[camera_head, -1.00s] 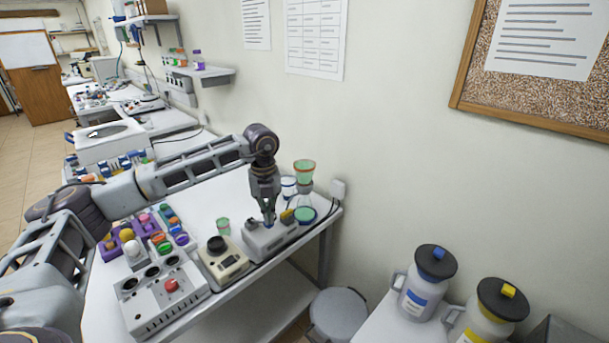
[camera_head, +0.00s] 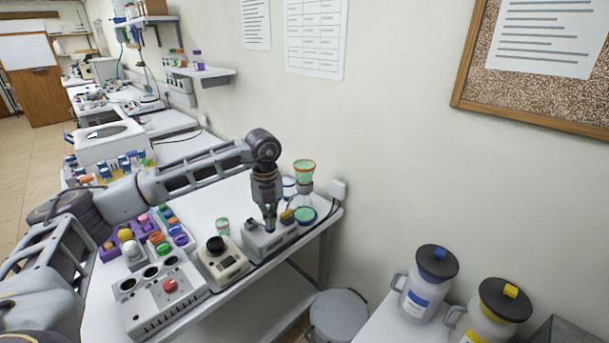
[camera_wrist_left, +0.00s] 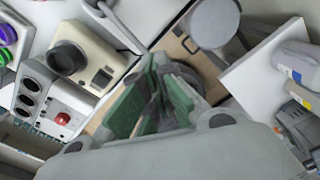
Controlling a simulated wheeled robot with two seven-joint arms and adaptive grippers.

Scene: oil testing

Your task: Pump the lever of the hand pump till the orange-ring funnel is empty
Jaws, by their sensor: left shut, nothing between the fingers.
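The orange-ring funnel (camera_head: 304,163) stands near the wall at the table's right end, with green showing inside its ring. A green-filled vessel (camera_head: 305,214) sits below it. The grey base of what looks like the hand pump (camera_head: 258,246) is in front, with a small yellow part (camera_head: 287,217) at its right end. My left gripper (camera_head: 270,226) points down over this base, shut and empty; I cannot tell whether its tips touch the lever, which is hard to make out. Its green-padded fingers (camera_wrist_left: 155,108) fill the middle of the left wrist view. My right gripper is not in view.
A beige device with a black knob (camera_head: 222,262) and a grey box with a red button (camera_head: 171,287) stand left of the pump. A small green cup (camera_head: 222,227) is behind them. A round grey bin (camera_head: 338,314) and two jugs (camera_head: 422,299) are off the table's right side.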

